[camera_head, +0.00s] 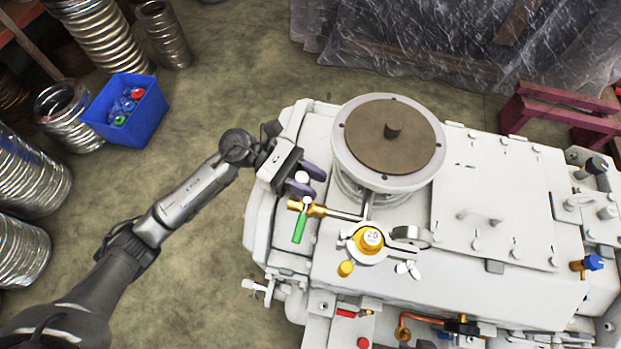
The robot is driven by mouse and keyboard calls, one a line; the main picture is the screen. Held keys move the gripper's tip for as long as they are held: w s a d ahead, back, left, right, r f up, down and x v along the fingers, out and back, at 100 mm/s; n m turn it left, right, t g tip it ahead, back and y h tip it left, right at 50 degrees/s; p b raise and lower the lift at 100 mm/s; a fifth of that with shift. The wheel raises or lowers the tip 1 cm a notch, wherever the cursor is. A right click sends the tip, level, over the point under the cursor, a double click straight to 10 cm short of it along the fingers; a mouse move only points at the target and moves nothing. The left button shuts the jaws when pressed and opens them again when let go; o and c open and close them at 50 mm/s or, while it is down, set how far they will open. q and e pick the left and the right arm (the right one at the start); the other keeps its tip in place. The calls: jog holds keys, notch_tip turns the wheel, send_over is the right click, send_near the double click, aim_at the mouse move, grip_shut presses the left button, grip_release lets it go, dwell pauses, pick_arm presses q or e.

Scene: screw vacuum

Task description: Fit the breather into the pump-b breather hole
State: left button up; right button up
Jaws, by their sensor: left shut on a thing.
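My left gripper (308,180) reaches in from the left over the left end of the pale grey pump (345,290). Its purple-grey fingers are shut on a small white round part (302,177), which may be the breather. Just below the fingers is a brass valve (316,210) with a green handle (300,228). I cannot tell whether the held part touches the pump. I cannot make out the breather hole; the gripper may hide it. My right gripper is not in view.
A round flange with a brown disc (385,140) rises right of the gripper. A blue crate (128,110) and ribbed metal hoses (22,180) are at left. The floor between is clear.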

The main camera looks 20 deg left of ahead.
pick_arm(q)
jog(key=shift+f, duration=0.25)
jog(key=o, duration=0.9)
jog(key=shift+o, duration=0.6)
jog(key=shift+w, duration=0.1)
jog(key=shift+a, duration=0.1)
jog(key=shift+a, duration=0.2)
jog(key=a, duration=0.4)
jog(key=w+a, duration=0.1)
jog(key=a, duration=0.8)
jog(key=shift+w, duration=0.35)
jog(key=shift+a, duration=0.1)
